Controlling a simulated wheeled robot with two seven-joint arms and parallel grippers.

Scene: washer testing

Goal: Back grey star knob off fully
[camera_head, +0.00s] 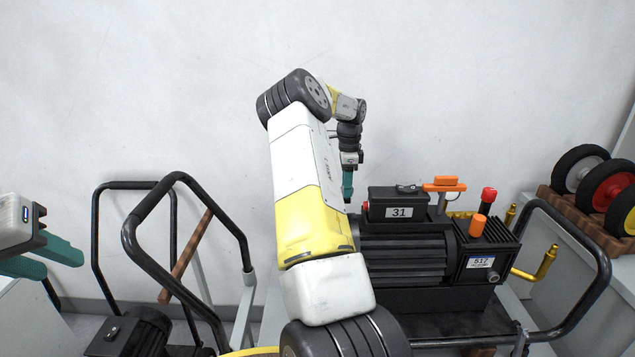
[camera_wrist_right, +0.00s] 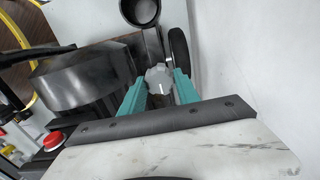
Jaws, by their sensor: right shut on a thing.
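The grey star knob (camera_wrist_right: 158,78) is in the right wrist view, between the two teal fingers of my right gripper (camera_wrist_right: 160,88). The fingers are shut on its sides. In the head view my right gripper (camera_head: 348,186) points down behind the left end of the black pump (camera_head: 405,250), and the knob is hidden there. How far the knob sits on its thread cannot be seen. My left gripper (camera_head: 52,262) is at the far left of the head view, with its teal fingers apart and nothing between them.
A red button (camera_wrist_right: 53,141) sits near the gripper in the right wrist view. The pump carries orange and red caps and an orange handle (camera_head: 444,185). Black tubular frames (camera_head: 170,190) stand at the left. A rack of wheels (camera_head: 580,170) is at the right. A white wall is behind.

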